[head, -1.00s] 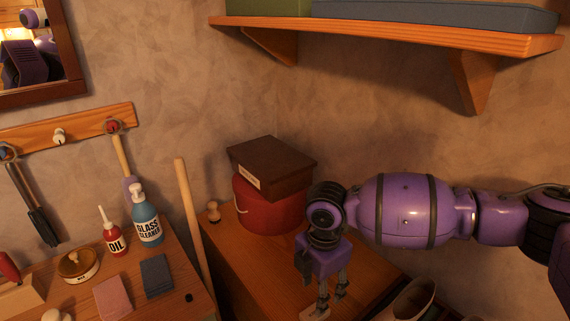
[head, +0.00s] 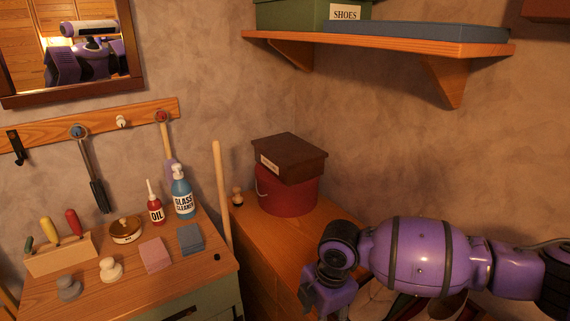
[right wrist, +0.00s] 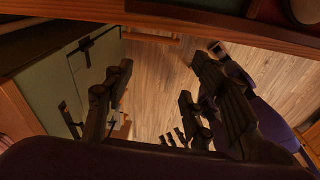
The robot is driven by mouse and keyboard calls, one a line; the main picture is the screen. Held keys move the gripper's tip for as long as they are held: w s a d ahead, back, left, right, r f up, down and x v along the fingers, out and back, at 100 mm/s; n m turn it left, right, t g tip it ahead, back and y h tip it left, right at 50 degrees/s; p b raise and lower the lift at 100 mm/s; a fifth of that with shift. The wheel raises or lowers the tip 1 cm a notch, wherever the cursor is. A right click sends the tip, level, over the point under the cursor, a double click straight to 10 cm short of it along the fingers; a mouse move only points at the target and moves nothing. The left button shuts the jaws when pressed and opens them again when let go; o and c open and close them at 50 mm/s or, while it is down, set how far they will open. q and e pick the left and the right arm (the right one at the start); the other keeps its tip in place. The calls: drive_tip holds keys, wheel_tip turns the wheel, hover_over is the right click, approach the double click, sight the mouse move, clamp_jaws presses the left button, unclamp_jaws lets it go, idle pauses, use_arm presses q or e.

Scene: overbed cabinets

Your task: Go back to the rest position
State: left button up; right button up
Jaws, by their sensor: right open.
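My right arm comes in from the right in the head view, over the wooden cabinet top (head: 300,232). Its gripper hangs down past the lower edge of that view, so its fingers are cut off there. In the right wrist view the right gripper (right wrist: 160,105) has its fingers spread wide with nothing between them. Below the fingers I see the wooden floor (right wrist: 155,75). My left gripper shows in neither view.
A red bucket (head: 287,197) with a brown box (head: 295,155) on it stands at the corner. The workbench (head: 200,270) at left holds bottles, sponges and tools. Above is a shelf (head: 400,43) with a green shoe box (head: 300,14) and a blue box.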

drive_tip(key=s+a+f+m+t+y+p, duration=0.2)
drive_tip(key=s+a+f+m+t+y, duration=0.2)
drive_tip(key=s+a+f+m+y, duration=0.5)
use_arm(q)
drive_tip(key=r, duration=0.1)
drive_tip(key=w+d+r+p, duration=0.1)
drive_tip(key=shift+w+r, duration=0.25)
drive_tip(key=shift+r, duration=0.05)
use_arm(e)
drive_tip(key=s+d+f+m+t+h, duration=0.2)
drive_tip(key=s+d+f+m+h, duration=0.2)
drive_tip(key=s+d+m, duration=0.3)
drive_tip(key=s+d+f+m+t+h, duration=0.2)
drive_tip(key=s+d+f+m+h, duration=0.2)
drive_tip(key=s+d+m, duration=0.3)
drive_tip(key=s+d+h, duration=0.1)
drive_tip(key=s+d, duration=0.3)
drive_tip(key=d, duration=0.3)
drive_tip(key=shift+d+f+h, duration=0.3)
drive_tip(key=shift+h, duration=0.1)
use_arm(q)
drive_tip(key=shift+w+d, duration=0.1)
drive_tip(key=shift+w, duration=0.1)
use_arm(e)
drive_tip(key=shift+o, duration=0.5)
drive_tip(key=shift+a, duration=0.15)
